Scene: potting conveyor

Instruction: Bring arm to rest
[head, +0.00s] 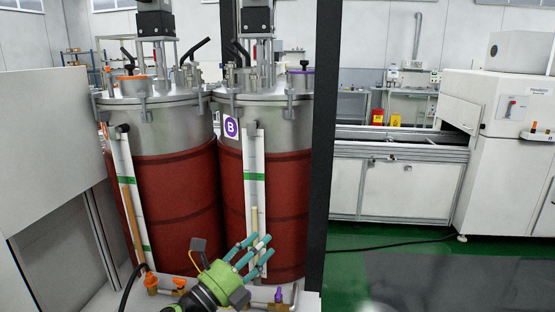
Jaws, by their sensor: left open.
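My left gripper (257,256) is at the lower middle of the head view, with a green body and teal fingers. The fingers are spread and nothing shows between them. It is in front of the right one of two tanks, near the foot of that tank's level gauge (256,180). I cannot tell whether the fingers touch the gauge. My right gripper is not in view.
Two steel tanks with dark red jackets, the left tank (176,205) and the right tank (289,200), stand close ahead. A dark post (322,150) rises to their right. A white conveyor machine (400,190) stands farther right. Green floor (370,245) is open there, with a black cable.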

